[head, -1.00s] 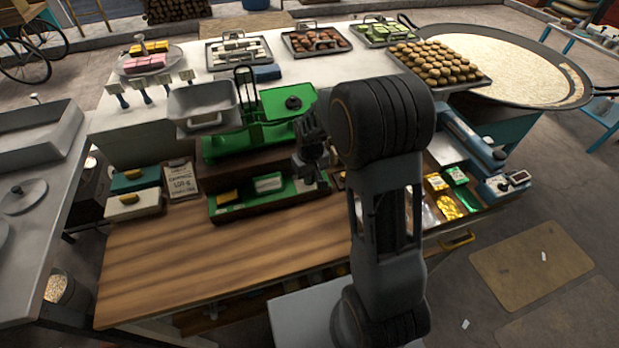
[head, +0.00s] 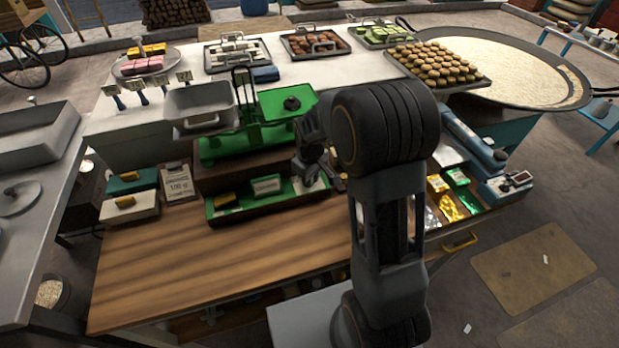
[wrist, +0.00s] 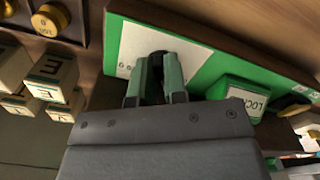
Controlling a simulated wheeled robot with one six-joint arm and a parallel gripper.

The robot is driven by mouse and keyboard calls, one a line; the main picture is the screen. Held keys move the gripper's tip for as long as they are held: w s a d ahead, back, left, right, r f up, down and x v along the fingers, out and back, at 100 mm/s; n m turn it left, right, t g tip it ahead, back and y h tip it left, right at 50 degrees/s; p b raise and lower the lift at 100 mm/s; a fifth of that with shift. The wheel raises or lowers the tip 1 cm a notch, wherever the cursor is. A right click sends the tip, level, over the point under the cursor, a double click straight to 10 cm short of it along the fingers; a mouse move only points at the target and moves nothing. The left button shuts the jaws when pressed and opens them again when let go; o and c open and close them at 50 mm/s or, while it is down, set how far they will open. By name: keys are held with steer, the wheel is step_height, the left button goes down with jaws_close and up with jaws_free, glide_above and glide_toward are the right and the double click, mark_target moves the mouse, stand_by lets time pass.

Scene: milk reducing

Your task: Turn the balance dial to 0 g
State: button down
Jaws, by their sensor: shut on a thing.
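The green balance (head: 222,148) stands on the counter, with a grey pan (head: 200,102) on its left and a green plate with a black weight (head: 292,103) on its right. Below it is a green panel (head: 240,208); it also shows in the wrist view (wrist: 205,62). A white dial plate (wrist: 132,45) sits at one end of that panel. My gripper (wrist: 160,62), with green fingers, is shut on a small black dial knob (wrist: 163,56) over this plate. The fingers cover much of the knob, and I cannot read its setting. In the head view my gripper (head: 309,172) is at the panel's right end.
A green LOCK block (wrist: 245,92) sits on the panel near the fingers. Several lettered pale blocks (wrist: 52,82) and brass weights (wrist: 50,18) lie at the left in the wrist view. The wooden worktop (head: 220,265) in front is clear.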

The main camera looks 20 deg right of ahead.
steer(key=c, duration=1.2)
jaws_free()
steer(key=shift+o, duration=0.2)
step_height(320, 180, up, 14)
steer(key=b, duration=0.1)
steer(key=shift+b, duration=0.35)
steer(key=shift+f, duration=0.1)
